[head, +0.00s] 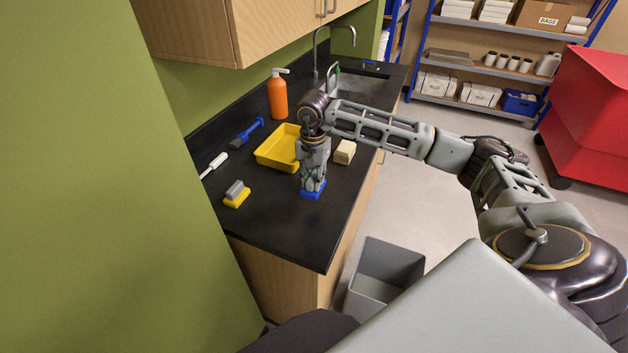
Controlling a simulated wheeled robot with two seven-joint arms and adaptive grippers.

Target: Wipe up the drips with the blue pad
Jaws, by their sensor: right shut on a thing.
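The blue pad (312,190) is on the black counter (290,232), near its front edge. My right gripper (313,180) points down over the pad and is shut on it. The pad looks to be at the counter surface, but I cannot tell how firmly it touches. I cannot make out any drips; some of the counter is hidden behind my right arm and gripper. My left gripper is not in view.
A yellow tray (277,160) lies just behind my right gripper, with a beige block (344,152) to its right. A yellow-and-grey brush (236,195), blue brush (246,132) and orange bottle (278,97) also stand on the counter. A grey bin (385,275) is below.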

